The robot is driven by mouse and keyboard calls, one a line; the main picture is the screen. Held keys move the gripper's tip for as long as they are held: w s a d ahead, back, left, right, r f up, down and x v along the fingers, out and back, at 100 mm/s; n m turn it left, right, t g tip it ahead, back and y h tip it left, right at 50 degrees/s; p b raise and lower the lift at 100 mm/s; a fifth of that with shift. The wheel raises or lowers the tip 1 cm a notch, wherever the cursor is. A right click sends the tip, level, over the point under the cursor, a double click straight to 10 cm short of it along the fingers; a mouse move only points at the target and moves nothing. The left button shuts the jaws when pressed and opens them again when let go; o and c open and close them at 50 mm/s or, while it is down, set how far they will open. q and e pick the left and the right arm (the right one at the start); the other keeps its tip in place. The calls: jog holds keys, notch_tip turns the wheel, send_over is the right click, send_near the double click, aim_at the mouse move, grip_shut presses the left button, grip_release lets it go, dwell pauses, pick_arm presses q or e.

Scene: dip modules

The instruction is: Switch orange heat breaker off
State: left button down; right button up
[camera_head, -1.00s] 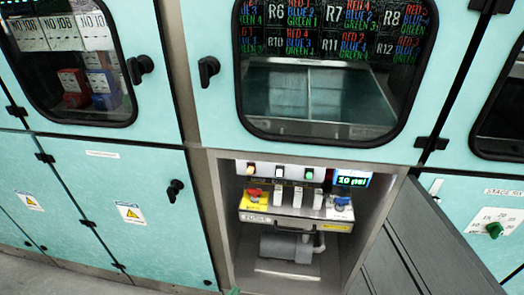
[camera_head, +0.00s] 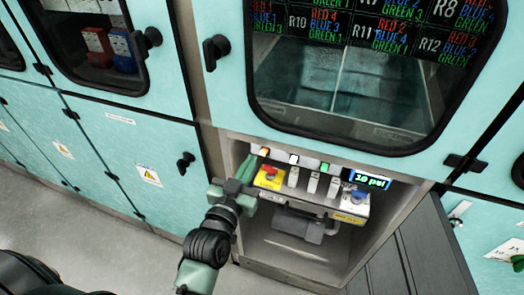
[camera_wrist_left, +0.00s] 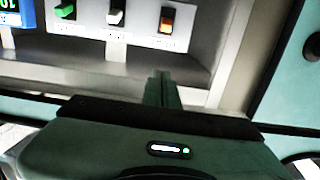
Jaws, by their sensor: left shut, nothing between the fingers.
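The orange heat breaker (camera_head: 264,151) is a small lit orange rocker at the left end of a switch row inside an open cabinet bay. It also shows in the left wrist view (camera_wrist_left: 166,20), at the right end of the row. My left gripper (camera_head: 247,162) reaches into the bay's left side, close to this breaker. Its fingers (camera_wrist_left: 163,76) are shut with nothing between them. In the left wrist view they point towards the panel just below the orange breaker, and a gap seems to show. My right gripper is not in view.
Below are a red knob on yellow (camera_head: 270,171), several white levers and a blue knob (camera_head: 358,196). A dark open door (camera_head: 410,250) stands at right.

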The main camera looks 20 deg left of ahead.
pick_arm(q)
jog(key=p, duration=0.3)
send_over(261, 153)
jog(key=shift+w+d+f, duration=0.1)
jog(key=shift+w+d, duration=0.2)
jog(key=f, duration=0.1)
jog(key=s+f, duration=0.1)
jog(key=f, duration=0.1)
jog(key=shift+s, duration=0.15)
jog(key=shift+s+a+f, duration=0.1)
jog(key=shift+s+f, duration=0.35)
jog(key=shift+f, duration=0.05)
jog(key=shift+w, duration=0.1)
